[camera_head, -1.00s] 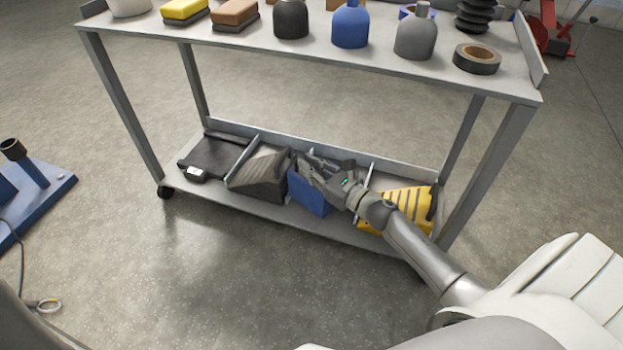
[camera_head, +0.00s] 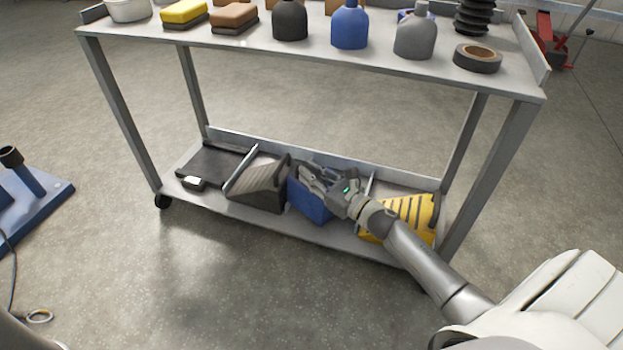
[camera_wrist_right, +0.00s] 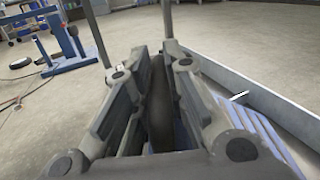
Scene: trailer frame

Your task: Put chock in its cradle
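A blue chock (camera_head: 311,204) sits on the lower shelf of the cart, partly hidden by my right gripper (camera_head: 312,177). In the right wrist view, the blue ridged face (camera_wrist_right: 262,128) shows beside the fingers. The right gripper's fingers (camera_wrist_right: 160,75) close around a dark upright part, apparently the blue chock's handle. A dark grey ridged chock (camera_head: 260,183) is to the left and a yellow chock (camera_head: 402,218) with a black end is to the right. A flat black tray-like piece (camera_head: 212,164) with a white tag lies at the far left. My left gripper is not in view.
Thin upright dividers (camera_head: 242,151) split the lower shelf (camera_head: 230,210), and a raised lip runs along its back. The cart's top shelf (camera_head: 330,53) holds bottles, sponges and a tape roll. The cart legs (camera_head: 490,170) flank the opening. Floor in front is clear.

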